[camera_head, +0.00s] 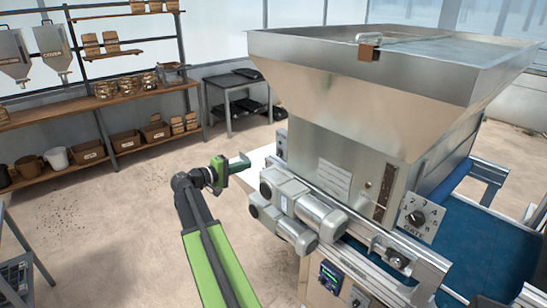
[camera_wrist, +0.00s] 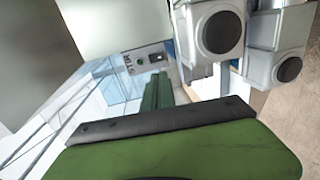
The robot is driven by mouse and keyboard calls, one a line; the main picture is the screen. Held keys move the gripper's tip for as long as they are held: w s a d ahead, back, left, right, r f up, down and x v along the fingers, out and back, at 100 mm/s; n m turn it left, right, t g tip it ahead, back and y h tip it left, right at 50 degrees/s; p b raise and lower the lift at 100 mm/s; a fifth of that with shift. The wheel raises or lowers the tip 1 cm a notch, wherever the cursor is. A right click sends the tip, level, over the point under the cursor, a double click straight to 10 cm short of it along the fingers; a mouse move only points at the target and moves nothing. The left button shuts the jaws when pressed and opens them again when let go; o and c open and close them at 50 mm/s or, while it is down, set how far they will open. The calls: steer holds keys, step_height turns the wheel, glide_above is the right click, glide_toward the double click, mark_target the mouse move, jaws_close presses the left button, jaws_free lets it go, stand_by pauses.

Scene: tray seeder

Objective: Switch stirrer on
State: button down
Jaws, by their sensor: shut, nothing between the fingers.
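A small grey control box (camera_head: 281,143) sits on the left end of the seeder, below the steel hopper. My gripper (camera_head: 246,162) is shut and empty, left of the seeder and just left of and below the box. In the wrist view its green fingers (camera_wrist: 157,88) point toward the panel, apparently apart from it.
Grey motors (camera_head: 300,210) stick out from the seeder right of my gripper. A numbered gate dial (camera_head: 417,218), a display unit (camera_head: 331,277) and another small switch box (camera_head: 357,297) are on the near side. Shelves (camera_head: 140,85) stand at the back left.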

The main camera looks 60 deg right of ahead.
mark_target(279, 156)
steer(key=b+x, duration=0.1)
steer(key=x, duration=1.3)
steer(key=shift+f+b, duration=0.1)
steer(key=shift+b, duration=0.25)
steer(key=shift+a, duration=0.1)
